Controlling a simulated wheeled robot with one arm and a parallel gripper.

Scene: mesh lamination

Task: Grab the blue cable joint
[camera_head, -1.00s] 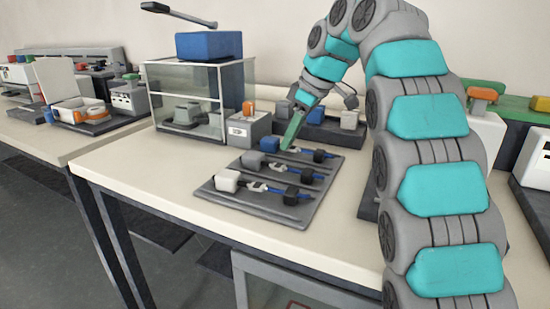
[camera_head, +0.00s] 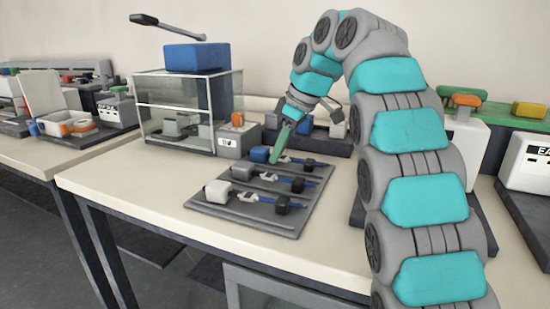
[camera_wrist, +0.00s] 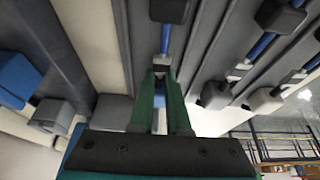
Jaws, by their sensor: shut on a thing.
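My gripper (camera_head: 274,160) points down at the far row of a dark grey board (camera_head: 250,215) on the bench. Its green fingers (camera_wrist: 160,82) are shut on the blue cable joint in that row. The joint's blue block (camera_head: 259,154) shows just left of the fingers in the head view, and a bit of blue (camera_wrist: 158,103) shows between them in the wrist view. A blue cable (camera_wrist: 165,40) runs from a grey connector at the fingertips to a black block (camera_wrist: 169,10). The fingers hide the grip itself.
Two nearer rows hold similar cables; the nearest has a white block (camera_head: 217,192). A glass-sided case (camera_head: 175,105) with a blue block (camera_head: 197,57) on top stands behind left. A grey box (camera_head: 238,140) with an orange knob is near the board. The bench front is clear.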

